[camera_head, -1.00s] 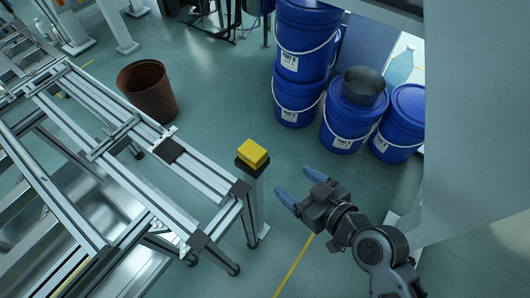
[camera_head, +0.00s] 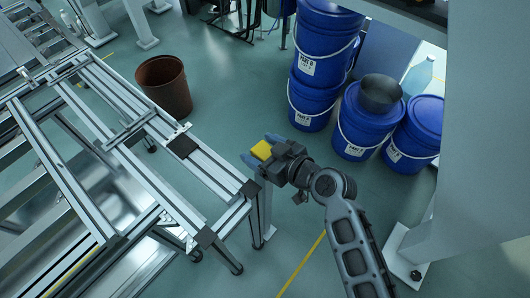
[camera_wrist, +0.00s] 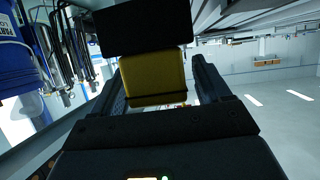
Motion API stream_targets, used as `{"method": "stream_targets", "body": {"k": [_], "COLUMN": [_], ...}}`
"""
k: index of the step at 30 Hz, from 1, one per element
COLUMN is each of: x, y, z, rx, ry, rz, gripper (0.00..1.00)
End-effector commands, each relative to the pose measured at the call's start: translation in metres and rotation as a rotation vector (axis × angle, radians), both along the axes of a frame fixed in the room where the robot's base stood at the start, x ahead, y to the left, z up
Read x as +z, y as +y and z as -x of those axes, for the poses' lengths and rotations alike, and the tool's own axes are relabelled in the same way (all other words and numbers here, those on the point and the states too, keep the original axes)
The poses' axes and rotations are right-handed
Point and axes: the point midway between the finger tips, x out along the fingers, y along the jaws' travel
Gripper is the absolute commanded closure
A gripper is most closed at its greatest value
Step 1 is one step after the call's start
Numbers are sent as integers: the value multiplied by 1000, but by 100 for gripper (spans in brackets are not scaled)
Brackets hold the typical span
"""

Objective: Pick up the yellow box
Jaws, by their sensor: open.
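The yellow box (camera_head: 262,150) sits on top of a post at the right end of the metal frame. My gripper (camera_head: 262,152) is at the box, with its blue fingers on either side of it. In the wrist view the yellow box (camera_wrist: 153,77) lies between the two dark fingers of my gripper (camera_wrist: 158,85), with a gap visible at the right. A black block (camera_wrist: 143,27) borders the box at the top of that view. The jaws are open. The black top of the post is mostly hidden by my gripper in the head view.
The metal profile frame (camera_head: 150,135) fills the left. A brown bin (camera_head: 165,85) stands behind it. Several blue buckets (camera_head: 365,125) stand at the right back, one with a dark bowl (camera_head: 380,93) on top. Open green floor lies in front, with a yellow line (camera_head: 302,265).

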Motion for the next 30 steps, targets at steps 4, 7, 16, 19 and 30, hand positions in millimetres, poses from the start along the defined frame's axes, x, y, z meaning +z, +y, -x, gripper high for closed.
{"method": "stream_targets", "body": {"k": [4,7,16,19,30], "x": [-3,-4,-4,-4,-3], "y": [7,7,7,7,7], "z": [-6,-7,-6,-6,-6], "rx": [-1,-1,-1,-1,-1], "ry": [0,0,0,0,0], "rz": [0,0,0,0,0], "gripper": [23,23,41,50,82]}}
